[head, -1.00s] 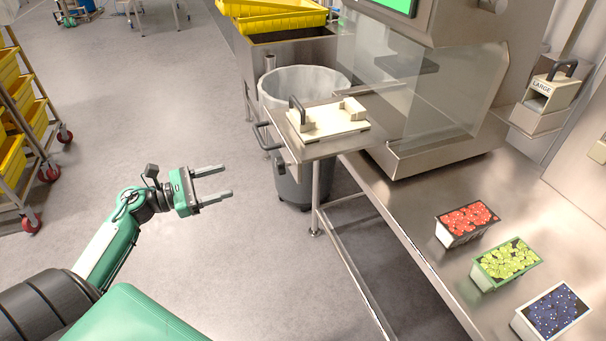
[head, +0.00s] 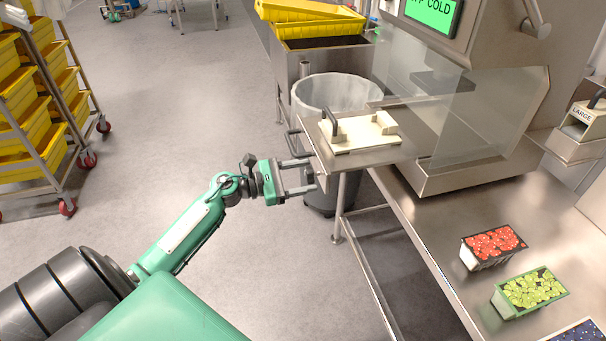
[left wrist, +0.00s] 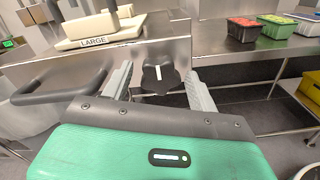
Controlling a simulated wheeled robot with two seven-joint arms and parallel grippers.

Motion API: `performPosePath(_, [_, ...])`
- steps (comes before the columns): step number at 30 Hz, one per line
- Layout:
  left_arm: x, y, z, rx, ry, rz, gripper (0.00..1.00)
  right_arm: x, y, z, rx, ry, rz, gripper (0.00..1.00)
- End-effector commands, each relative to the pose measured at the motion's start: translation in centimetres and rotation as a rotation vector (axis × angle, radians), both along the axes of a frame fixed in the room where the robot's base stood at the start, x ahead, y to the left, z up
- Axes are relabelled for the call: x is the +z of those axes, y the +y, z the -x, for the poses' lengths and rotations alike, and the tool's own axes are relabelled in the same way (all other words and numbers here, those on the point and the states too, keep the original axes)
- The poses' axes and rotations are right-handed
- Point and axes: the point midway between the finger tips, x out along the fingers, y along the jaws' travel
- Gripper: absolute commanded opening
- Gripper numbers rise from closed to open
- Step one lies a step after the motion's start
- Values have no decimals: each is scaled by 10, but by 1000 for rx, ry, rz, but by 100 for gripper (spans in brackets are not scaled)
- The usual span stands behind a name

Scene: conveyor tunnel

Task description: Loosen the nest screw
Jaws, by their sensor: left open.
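The nest screw, a dark star-shaped knob (left wrist: 158,76) with a white line on it, sits below the front edge of a steel shelf (left wrist: 165,45) in the left wrist view. My left gripper (head: 312,176) is open and level, pointing at the shelf's front edge. In the left wrist view its two fingers (left wrist: 160,74) stand left and right of the knob, apart from it. I cannot make the knob out clearly in the head view. A cream nest plate (head: 362,132) with a black handle lies on the shelf; its label reads LARGE (left wrist: 94,41). My right gripper is not in view.
A dark bar handle (left wrist: 70,82) sticks out left of the knob, close to the left finger. A lined bin (head: 335,92) stands behind the shelf. Punnets of fruit (head: 492,246) stand on the steel counter at right. The floor at left is clear up to a yellow-bin rack (head: 45,115).

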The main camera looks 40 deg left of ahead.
Motion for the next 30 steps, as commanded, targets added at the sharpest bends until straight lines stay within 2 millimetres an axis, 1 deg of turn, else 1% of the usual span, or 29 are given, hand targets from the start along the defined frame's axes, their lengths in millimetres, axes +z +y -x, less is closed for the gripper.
performPosePath(9, [0,-2,-2,0,0,0,60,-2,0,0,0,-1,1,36])
performPosePath(10, [0,-2,-2,0,0,0,56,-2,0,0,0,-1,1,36])
performPosePath(11, [0,-2,-2,0,0,0,50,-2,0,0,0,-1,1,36])
performPosePath(12, [0,-2,-2,0,0,0,42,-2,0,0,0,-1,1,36])
performPosePath(16, [0,-2,-2,0,0,0,17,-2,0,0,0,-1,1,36])
performPosePath(17, [0,-2,-2,0,0,0,15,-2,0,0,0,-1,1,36])
performPosePath(26, [0,-2,-2,-1,24,27,15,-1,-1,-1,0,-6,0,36])
performPosePath(30, [0,-2,-2,0,66,75,15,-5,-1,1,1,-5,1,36])
